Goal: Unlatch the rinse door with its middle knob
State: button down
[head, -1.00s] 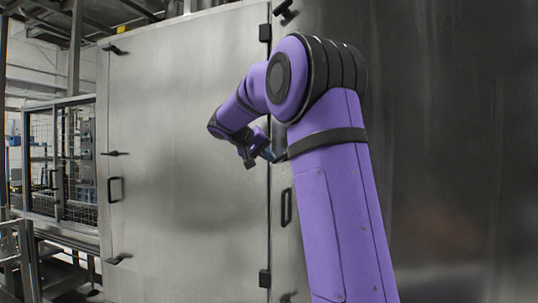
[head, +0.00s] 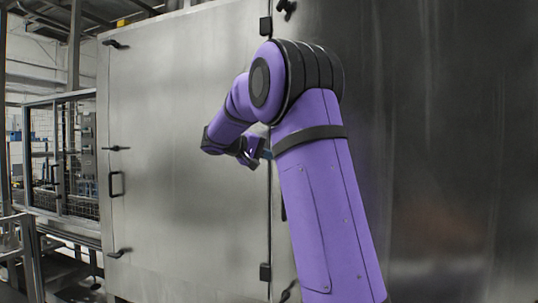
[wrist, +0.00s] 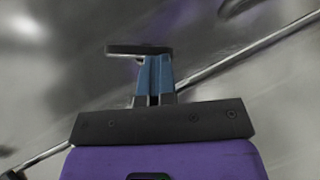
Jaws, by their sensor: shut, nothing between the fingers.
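My gripper shows in the head view (head: 262,154) beside the vertical seam between two steel doors, at mid-height. In the wrist view its blue fingers (wrist: 155,73) are together, with nothing between them. A dark bar-shaped knob (wrist: 138,49) lies across the fingertips there, very close; I cannot tell whether they touch. The left door (head: 180,190) has a top knob (head: 116,44), a middle knob (head: 116,148) and a bottom knob (head: 119,253) along its left edge. The middle of the right door's left edge is hidden by my arm. Which door is the rinse door is not marked.
The left door has a black pull handle (head: 117,184). Dark hinges (head: 265,26) line the seam. The right door has an upper knob (head: 286,6). A mesh-sided frame (head: 60,160) and metal railing (head: 25,250) stand at left. The floor is mostly out of view.

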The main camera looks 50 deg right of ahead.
jog(key=shift+s+d+f+n+g+h, duration=0.2)
jog(key=shift+f+n+g+h, duration=0.3)
jog(key=shift+n+g+h, duration=0.35)
jog(key=shift+s+f+t, duration=0.15)
jog(key=shift+f+t, duration=0.05)
jog(key=shift+t, duration=0.05)
dwell(1.6)
dwell(1.2)
